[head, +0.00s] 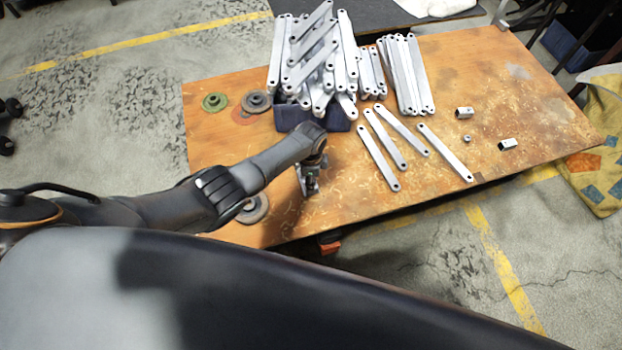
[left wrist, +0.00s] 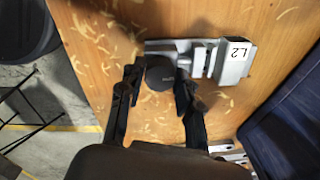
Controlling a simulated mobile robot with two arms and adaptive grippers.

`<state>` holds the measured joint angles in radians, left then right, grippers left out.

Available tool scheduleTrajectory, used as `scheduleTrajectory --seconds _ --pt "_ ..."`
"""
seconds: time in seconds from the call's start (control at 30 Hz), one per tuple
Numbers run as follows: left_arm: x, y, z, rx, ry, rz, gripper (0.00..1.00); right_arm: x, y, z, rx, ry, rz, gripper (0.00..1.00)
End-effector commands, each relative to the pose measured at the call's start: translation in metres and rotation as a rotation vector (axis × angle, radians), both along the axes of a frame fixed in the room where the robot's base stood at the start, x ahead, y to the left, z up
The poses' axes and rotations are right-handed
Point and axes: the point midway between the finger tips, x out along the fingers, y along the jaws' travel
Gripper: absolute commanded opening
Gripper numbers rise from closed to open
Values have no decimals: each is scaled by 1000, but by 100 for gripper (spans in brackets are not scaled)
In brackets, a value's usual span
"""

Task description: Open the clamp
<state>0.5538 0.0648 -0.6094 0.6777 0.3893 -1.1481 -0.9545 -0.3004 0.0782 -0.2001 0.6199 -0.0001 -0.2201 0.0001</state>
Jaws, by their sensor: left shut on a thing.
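The clamp (left wrist: 198,58) is a silver metal device on the wooden table, with a round black knob (left wrist: 160,74) at one end. A metal block marked L2 (left wrist: 236,62) is at its other end. My left gripper (left wrist: 157,82) has one finger on each side of the knob and is shut on it. In the head view, my left gripper (head: 311,165) points down at the clamp (head: 311,187) near the table's front edge and hides part of it. Whether the clamp's jaws are apart is too small to tell. My right gripper is not in view.
A dark blue bin (head: 288,117) heaped with galvanized brackets (head: 312,55) stands just behind the clamp. Several flat bars (head: 378,157) lie to the right. Grinding discs (head: 256,101) lie at the left. The table's (head: 400,195) front right is mostly clear.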

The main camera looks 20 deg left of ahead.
Motion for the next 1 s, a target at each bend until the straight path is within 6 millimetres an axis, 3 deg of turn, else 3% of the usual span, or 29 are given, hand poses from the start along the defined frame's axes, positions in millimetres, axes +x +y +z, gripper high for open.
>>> scheduleTrajectory --seconds 0.87,0.9,0.97,1.0 --pt "0 -1 0 -2 1 1397 2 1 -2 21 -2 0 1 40" --pt "0 0 0 -1 0 1422 36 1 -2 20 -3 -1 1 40" --pt "0 0 0 -1 -1 1415 48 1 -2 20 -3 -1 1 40" --pt "0 0 0 -1 -1 1414 49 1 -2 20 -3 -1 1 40"
